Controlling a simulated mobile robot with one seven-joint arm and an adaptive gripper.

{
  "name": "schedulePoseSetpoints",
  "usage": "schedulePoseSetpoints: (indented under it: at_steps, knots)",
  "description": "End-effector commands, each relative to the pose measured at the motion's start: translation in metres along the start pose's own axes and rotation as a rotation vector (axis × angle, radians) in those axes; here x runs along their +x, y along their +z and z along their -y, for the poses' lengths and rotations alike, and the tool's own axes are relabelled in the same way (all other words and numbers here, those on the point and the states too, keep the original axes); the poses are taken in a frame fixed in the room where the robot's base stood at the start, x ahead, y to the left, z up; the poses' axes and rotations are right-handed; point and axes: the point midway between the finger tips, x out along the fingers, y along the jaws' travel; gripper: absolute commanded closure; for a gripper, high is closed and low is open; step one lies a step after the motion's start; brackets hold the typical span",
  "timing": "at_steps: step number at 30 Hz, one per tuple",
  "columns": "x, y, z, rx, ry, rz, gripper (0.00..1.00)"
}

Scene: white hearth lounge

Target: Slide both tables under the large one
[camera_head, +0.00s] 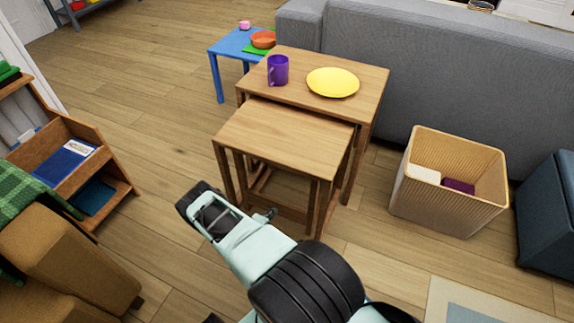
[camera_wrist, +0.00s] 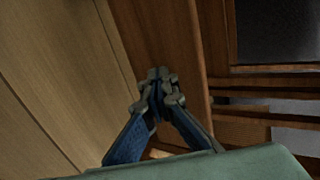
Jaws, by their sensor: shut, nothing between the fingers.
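The large wooden table (camera_head: 368,82) stands against the grey sofa. A smaller wooden table (camera_head: 285,137) is partly under it, its top sticking out toward the front left. Legs and low rails show beneath; I cannot tell whether a third, smaller table is among them. My gripper is shut and empty; in the wrist view its fingers (camera_wrist: 158,82) meet in front of reddish-brown wood (camera_wrist: 175,40), with wooden bars to the right. Whether they touch the wood is unclear. In the head view my arm ends at the front left of the smaller table, and the fingertips are not clear.
A purple mug (camera_head: 278,70) and yellow plate (camera_head: 333,82) stand on the large table. Behind is a small blue table (camera_head: 228,45). A ribbed bin (camera_head: 440,205) stands right, a wooden bookcase (camera_head: 118,172) and a brown seat (camera_head: 75,262) left. Floor (camera_head: 165,150) is clear between bookcase and tables.

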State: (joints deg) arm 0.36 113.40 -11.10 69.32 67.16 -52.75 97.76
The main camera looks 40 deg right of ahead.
Motion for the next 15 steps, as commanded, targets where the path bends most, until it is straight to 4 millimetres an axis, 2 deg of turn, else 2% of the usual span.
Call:
schedulePoseSetpoints:
  at_steps: [6, 15]
  knots:
    - [0.018, -0.001, 0.012, 0.001, -0.007, -0.001, 1.0]
    - [0.033, 0.0, 0.021, 0.001, -0.009, 0.0, 1.0]
